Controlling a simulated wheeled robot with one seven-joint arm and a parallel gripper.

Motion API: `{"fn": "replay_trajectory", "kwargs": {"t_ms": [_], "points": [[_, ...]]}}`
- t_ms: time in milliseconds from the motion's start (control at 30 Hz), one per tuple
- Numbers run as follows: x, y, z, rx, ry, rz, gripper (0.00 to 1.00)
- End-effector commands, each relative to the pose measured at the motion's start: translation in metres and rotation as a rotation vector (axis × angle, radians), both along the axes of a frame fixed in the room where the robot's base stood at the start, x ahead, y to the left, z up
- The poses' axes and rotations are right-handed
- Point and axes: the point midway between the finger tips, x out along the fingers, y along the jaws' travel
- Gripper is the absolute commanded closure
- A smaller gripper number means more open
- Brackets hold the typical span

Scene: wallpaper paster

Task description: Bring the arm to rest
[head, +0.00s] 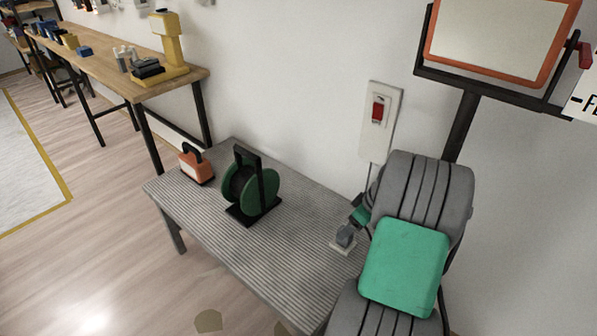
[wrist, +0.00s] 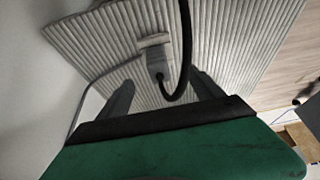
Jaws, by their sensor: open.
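My gripper (wrist: 163,82) is open in the wrist view, its two grey fingers apart, with nothing visibly held between them. A small grey plug-like piece (wrist: 154,64) with a black cable lies beyond the fingertips on a pale base (wrist: 152,41). In the head view my gripper (head: 358,214) is partly hidden behind my grey and green arm links, close to the grey piece (head: 346,235) and its pale base (head: 342,248). I cannot tell whether fingers and piece touch.
The ribbed grey table (head: 285,255) carries a green cable reel (head: 262,190) and an orange device (head: 196,166). A wooden bench (head: 110,62) stands at the back left. Floor on the left is clear.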

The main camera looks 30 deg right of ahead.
Motion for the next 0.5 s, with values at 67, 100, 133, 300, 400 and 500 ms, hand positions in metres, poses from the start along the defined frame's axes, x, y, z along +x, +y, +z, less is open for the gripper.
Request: {"fn": "replay_trajectory", "kwargs": {"t_ms": [67,100,133,300,400,500], "points": [[0.005,0.008,0.019,-0.004,0.004,0.002,0.24],[0.009,0.018,0.035,-0.006,0.012,-0.002,0.24],[0.012,0.028,0.051,-0.008,0.019,-0.005,0.24],[0.023,0.119,0.171,-0.023,0.078,-0.058,0.24],[0.013,0.178,0.239,-0.034,0.102,-0.109,0.24],[-0.011,0.235,0.305,-0.042,0.111,-0.167,0.24]]}}
